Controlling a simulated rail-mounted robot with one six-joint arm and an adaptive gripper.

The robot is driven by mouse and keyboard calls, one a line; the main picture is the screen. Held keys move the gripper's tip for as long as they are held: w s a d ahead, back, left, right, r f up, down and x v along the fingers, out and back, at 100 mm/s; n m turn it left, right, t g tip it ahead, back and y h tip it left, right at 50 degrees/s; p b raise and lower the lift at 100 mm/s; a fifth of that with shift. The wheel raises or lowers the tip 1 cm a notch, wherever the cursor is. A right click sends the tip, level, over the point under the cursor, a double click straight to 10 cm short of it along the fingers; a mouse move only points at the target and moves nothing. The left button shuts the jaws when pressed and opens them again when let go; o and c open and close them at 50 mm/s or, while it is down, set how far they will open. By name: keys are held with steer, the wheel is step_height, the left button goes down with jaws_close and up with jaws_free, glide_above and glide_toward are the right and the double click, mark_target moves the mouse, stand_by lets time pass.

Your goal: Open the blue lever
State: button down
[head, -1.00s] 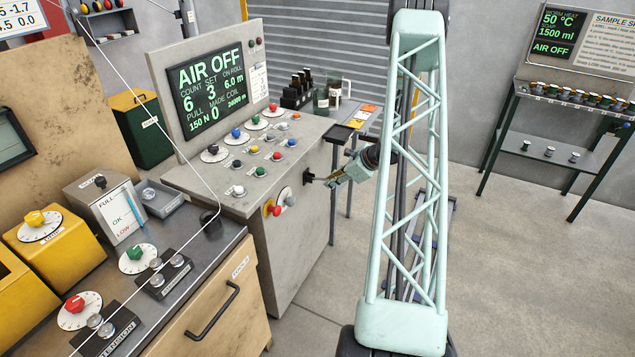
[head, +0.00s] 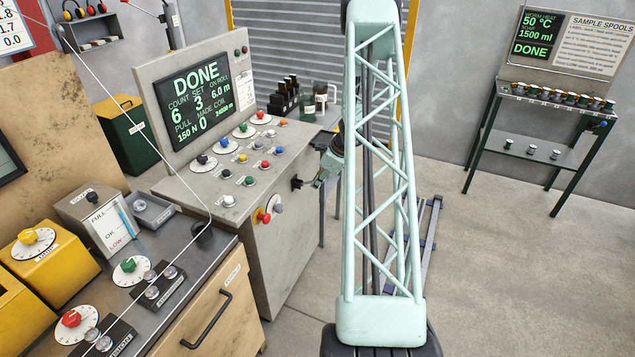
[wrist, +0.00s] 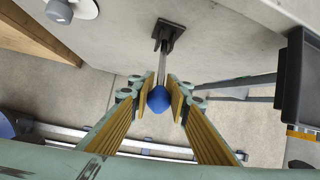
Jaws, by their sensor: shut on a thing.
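The blue lever shows in the wrist view as a metal rod with a blue ball end (wrist: 158,100), standing out from a black bracket on the side of the grey console. My gripper (wrist: 160,85) has its two fingers around the lever, shut on it near the ball end. In the head view, my gripper (head: 317,183) is at the console's right side, close to the black bracket (head: 297,183). The ball end cannot be made out there.
The grey console (head: 275,245) carries several knobs and a screen (head: 198,90) reading DONE. A black tray (wrist: 298,75) juts out to the right in the wrist view. A sample stand (head: 545,150) is at the back right. Open floor (head: 500,270) lies to the right.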

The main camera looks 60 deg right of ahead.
steer(key=shift+r, duration=0.2)
steer(key=shift+w+r+p, duration=0.15)
steer(key=shift+r+p, duration=0.15)
steer(key=shift+p, duration=0.2)
steer(key=shift+w+d+r, duration=0.1)
steer(key=shift+r, duration=0.05)
stand_by(0.3)
steer(key=c, duration=2.5)
jaws_free()
steer(key=shift+r, duration=0.1)
steer(key=shift+o, duration=0.4)
steer(key=v, duration=1.1)
steer(key=shift+s+r, duration=0.3)
